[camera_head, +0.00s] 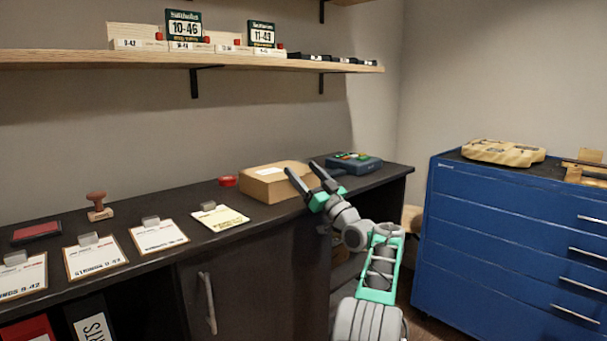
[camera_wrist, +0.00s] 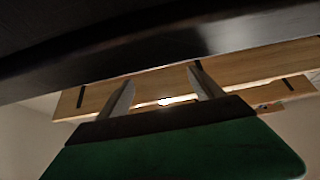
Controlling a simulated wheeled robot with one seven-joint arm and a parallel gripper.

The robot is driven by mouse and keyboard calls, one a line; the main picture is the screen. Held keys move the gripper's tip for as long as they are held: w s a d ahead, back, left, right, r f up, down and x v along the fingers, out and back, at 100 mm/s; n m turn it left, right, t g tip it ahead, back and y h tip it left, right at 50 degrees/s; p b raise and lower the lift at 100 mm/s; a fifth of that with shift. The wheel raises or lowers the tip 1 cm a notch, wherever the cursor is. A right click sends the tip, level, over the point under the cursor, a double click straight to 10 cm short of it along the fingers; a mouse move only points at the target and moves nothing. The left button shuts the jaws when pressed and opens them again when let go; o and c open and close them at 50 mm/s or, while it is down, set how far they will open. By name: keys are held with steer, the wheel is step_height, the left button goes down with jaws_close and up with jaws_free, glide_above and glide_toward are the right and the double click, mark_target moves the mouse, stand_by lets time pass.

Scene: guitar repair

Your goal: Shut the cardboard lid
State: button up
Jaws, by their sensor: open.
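The cardboard box (camera_head: 268,186) sits on the dark counter, right of the clipboards. Its top looks flat and bears a white label. I cannot tell whether the lid is fully down, and the box's right end is partly hidden behind my gripper. My gripper (camera_head: 301,168) is open and empty at the box's right front, its two grey fingers apart and pointing up and left. I cannot tell whether a finger touches the box. In the wrist view my gripper (camera_wrist: 161,74) shows its fingers spread with nothing between them; the box is not recognisable there.
A dark blue case (camera_head: 354,163) with coloured items stands right of the box. A wooden shelf (camera_head: 130,60) hangs above. A blue tool cabinet (camera_head: 500,225) stands at right.

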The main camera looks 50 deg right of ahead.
steer(key=v, duration=0.7)
steer(key=shift+s+f, duration=0.15)
steer(key=shift+s, duration=0.2)
